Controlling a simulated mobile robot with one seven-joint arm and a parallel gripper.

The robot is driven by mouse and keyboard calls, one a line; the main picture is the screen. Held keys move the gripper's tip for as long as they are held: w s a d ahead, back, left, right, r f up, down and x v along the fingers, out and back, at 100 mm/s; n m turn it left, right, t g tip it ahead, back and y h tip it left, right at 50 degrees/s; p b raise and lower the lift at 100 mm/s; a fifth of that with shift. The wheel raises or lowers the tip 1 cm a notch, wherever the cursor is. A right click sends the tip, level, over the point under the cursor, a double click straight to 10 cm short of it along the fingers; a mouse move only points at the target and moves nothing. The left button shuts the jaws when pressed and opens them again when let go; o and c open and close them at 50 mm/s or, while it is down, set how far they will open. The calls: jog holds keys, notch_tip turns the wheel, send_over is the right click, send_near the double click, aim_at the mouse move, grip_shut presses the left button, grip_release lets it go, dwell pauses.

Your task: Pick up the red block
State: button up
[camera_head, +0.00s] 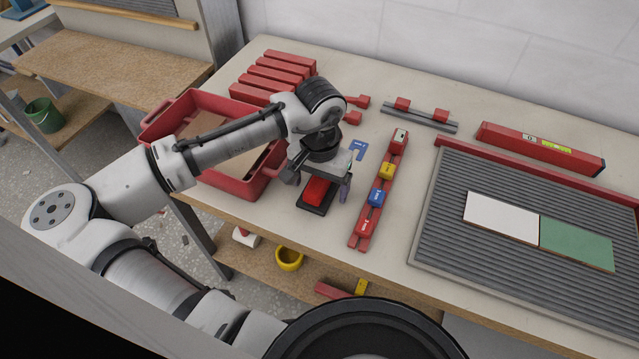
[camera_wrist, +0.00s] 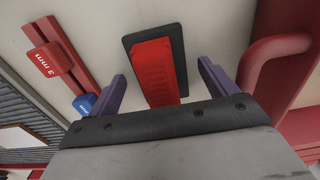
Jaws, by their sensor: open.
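The red block (camera_head: 316,190) sits on a black base (camera_head: 327,204) on the bench, under my gripper (camera_head: 318,184). In the wrist view the red block (camera_wrist: 154,70) stands on its black base (camera_wrist: 181,55), between the two fingers of my gripper (camera_wrist: 159,88). The fingers are apart with a gap on each side of the block, and nothing is held. The near end of the block is cut off by my gripper body in the wrist view.
A red tray (camera_head: 246,187) is close at the left. A red rack (camera_head: 366,229) of coloured spacers stands to the right. Ribbed grey board (camera_head: 455,220) with white and green tiles lies further right. Red bars (camera_head: 290,60) are behind. The bench's front edge is near.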

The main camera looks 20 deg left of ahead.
jog(key=shift+f, duration=0.15)
jog(key=c, duration=1.2)
